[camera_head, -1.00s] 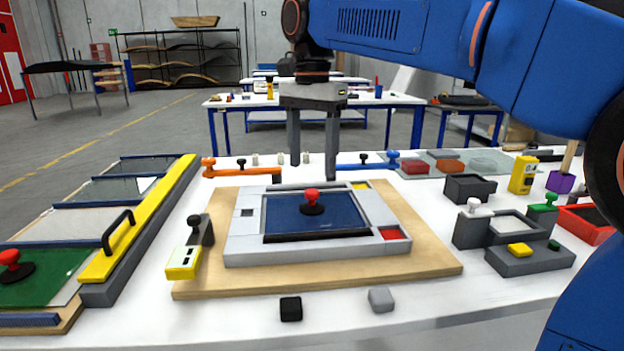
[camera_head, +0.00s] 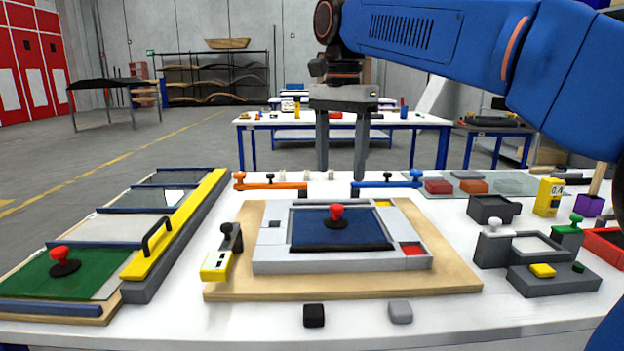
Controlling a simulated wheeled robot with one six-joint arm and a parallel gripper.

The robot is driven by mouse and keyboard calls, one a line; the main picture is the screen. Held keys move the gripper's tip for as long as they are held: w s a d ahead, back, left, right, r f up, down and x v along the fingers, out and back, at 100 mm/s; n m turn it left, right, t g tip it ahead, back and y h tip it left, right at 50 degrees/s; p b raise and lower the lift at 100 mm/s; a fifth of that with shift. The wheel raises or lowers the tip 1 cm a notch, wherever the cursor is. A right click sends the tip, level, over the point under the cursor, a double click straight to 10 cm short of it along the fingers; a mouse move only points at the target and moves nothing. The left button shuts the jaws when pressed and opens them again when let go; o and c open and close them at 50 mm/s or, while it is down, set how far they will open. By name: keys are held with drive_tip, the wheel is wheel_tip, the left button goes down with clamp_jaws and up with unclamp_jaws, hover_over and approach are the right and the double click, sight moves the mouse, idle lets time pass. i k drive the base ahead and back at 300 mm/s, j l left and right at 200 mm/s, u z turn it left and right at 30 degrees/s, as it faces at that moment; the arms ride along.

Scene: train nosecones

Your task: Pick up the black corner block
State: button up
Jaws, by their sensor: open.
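The black corner block (camera_head: 314,315) is a small dark cube on the white table near its front edge, just in front of the wooden board. A similar grey block (camera_head: 400,311) lies to its right. My gripper (camera_head: 341,172) points down with its two fingers apart and nothing between them. It hangs behind the framed panel, well above and beyond the black block. No part of the black block is covered.
A wooden board (camera_head: 231,291) bears a grey frame with a blue panel and red knob (camera_head: 337,212). A yellow clamp (camera_head: 217,265) stands at its left. Sliding panels with a yellow rail (camera_head: 190,220) lie left. Grey fixtures (camera_head: 553,283) stand right. The front table strip is mostly clear.

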sight(313, 314)
drive_tip(key=k, duration=0.9)
